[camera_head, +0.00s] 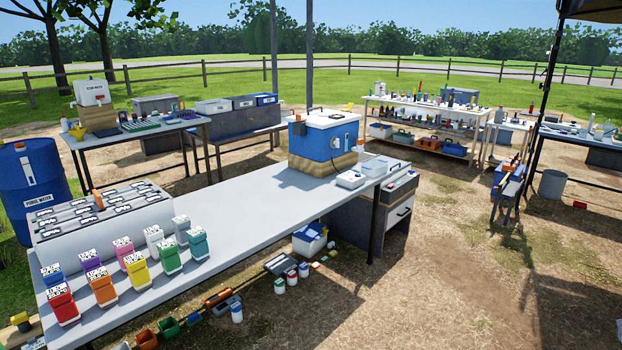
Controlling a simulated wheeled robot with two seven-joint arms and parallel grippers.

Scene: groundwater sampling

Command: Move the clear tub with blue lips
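A pale, whitish tub with blue along its rim (309,243) stands on the ground under the right part of the long grey table. It looks like the clear tub with blue lips, but it is too small to tell whether its walls are clear. The table's edge is close above it, and something whitish shows at its top. Neither of my grippers is in view, so nothing of mine touches the tub.
The long table (262,205) bears several colored bottles and a blue cooler (323,145). A grey drawer cabinet (396,215) stands right of the tub. Small bins and a grey tray (280,263) lie in front. Open dirt lies at right.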

